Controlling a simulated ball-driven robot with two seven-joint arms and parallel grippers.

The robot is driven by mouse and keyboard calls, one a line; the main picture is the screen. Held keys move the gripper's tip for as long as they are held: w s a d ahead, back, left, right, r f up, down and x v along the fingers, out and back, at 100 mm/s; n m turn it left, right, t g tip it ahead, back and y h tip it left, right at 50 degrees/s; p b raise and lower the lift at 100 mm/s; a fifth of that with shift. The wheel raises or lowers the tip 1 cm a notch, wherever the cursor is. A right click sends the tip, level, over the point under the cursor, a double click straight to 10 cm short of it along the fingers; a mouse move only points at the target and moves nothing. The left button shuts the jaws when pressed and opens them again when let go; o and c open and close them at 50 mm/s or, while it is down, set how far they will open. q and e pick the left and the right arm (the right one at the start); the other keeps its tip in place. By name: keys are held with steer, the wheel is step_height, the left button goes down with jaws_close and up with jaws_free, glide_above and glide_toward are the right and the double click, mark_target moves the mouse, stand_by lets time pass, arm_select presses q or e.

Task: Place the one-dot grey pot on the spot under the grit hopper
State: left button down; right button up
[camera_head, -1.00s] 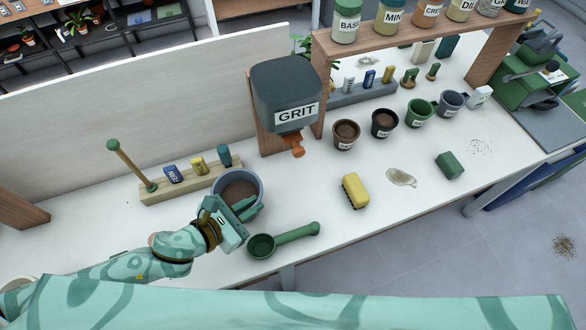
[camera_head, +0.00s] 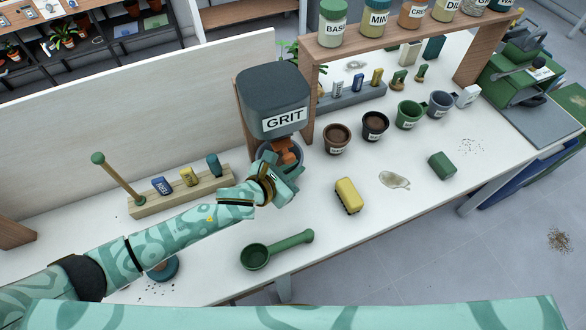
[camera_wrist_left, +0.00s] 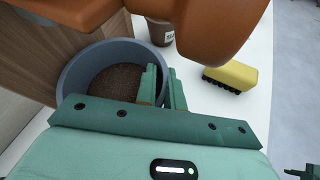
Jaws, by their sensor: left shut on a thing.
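The grey pot (camera_wrist_left: 72,80), with dark soil in it, stands upright under the grit hopper (camera_head: 272,100) and its orange spout (camera_head: 285,152). My left gripper (camera_head: 284,180) is shut on the pot's near wall; in the left wrist view the fingers (camera_wrist_left: 162,88) straddle its rim at the right side. In the head view the spout and gripper hide most of the pot. Its dot mark does not show. Whether its base touches the table cannot be told.
A brown pot (camera_head: 337,138) stands just right of the hopper. A yellow brush (camera_head: 347,195) and a green scoop (camera_head: 275,248) lie in front. A wooden rack (camera_head: 180,193) stands to the left. The orange spout hangs close over the pot.

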arm_select(q)
steer(key=shift+a, duration=0.1)
steer(key=c, duration=1.5)
jaws_free()
steer(key=p+v, duration=0.3)
steer(key=v, duration=0.9)
